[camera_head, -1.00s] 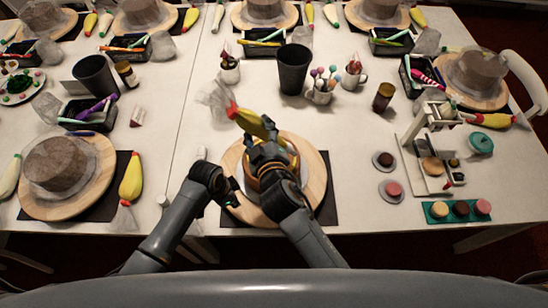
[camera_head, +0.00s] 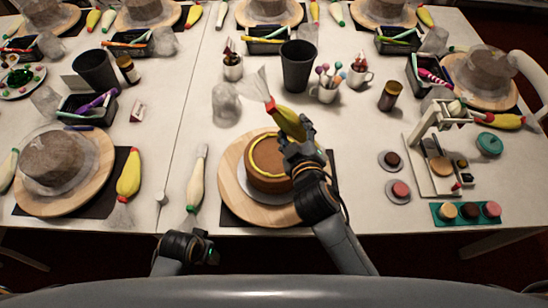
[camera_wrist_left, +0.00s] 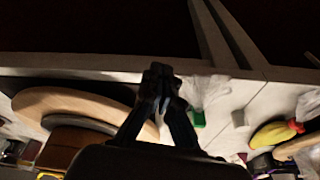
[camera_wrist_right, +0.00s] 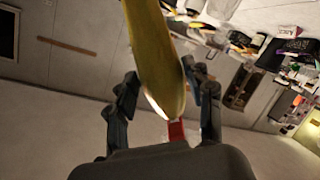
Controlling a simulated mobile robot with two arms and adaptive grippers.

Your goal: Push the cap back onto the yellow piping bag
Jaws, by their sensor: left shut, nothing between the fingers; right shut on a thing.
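The yellow piping bag (camera_head: 289,122) is in my right gripper (camera_head: 298,146), tilted above the back of the cake, its red collar (camera_head: 270,104) and clear tail pointing up and left. In the right wrist view the bag (camera_wrist_right: 156,50) lies between the closed fingers, with a pale pointed end. A red piece (camera_wrist_right: 177,132) shows behind it; I cannot tell what it is. My left gripper (camera_wrist_left: 160,82) is shut and empty, low at the table's front edge. A small white cylinder (camera_head: 162,198) stands on the table left of the turntable; I cannot tell whether it is the cap.
The brown cake (camera_head: 268,180) with a yellow piped ring sits on a wooden turntable (camera_head: 232,190). A white piping bag (camera_head: 197,175) lies left of it. A dark cup (camera_head: 297,68) and sprinkle pots stand behind.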

